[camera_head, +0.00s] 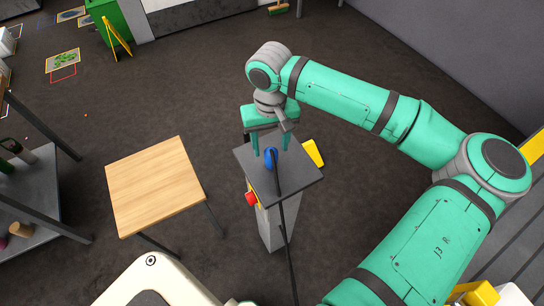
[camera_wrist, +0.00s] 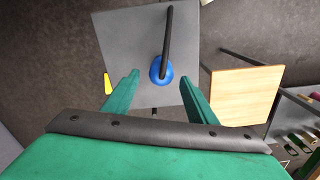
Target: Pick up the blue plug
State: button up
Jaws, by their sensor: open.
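The blue plug (camera_head: 268,158) is on the dark grey top (camera_head: 301,177) of a narrow pedestal in the head view. A black cable or rod runs from it across the top and down the front. In the wrist view the blue plug (camera_wrist: 161,71) lies just beyond and between my fingertips, with the black cable leading away from it. My gripper (camera_head: 268,148) is open above the pedestal top, its green fingers either side of the plug in the picture. My gripper also shows open in the wrist view (camera_wrist: 160,82). I cannot tell whether the fingers touch anything.
A red knob (camera_head: 251,198) sits on the pedestal's side. A wooden table (camera_head: 155,187) stands to the left, with a dark shelf (camera_head: 38,195) beyond it. A yellow object (camera_head: 313,153) shows behind the pedestal. The floor behind is mostly clear.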

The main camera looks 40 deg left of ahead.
aim_at(271, 157)
jog(key=shift+s+d+f, duration=0.15)
jog(key=shift+s+f, duration=0.05)
jog(key=shift+f, duration=1.05)
jog(key=shift+s+d+f, duration=0.15)
jog(key=shift+f, duration=1.1)
jog(key=c, duration=1.2)
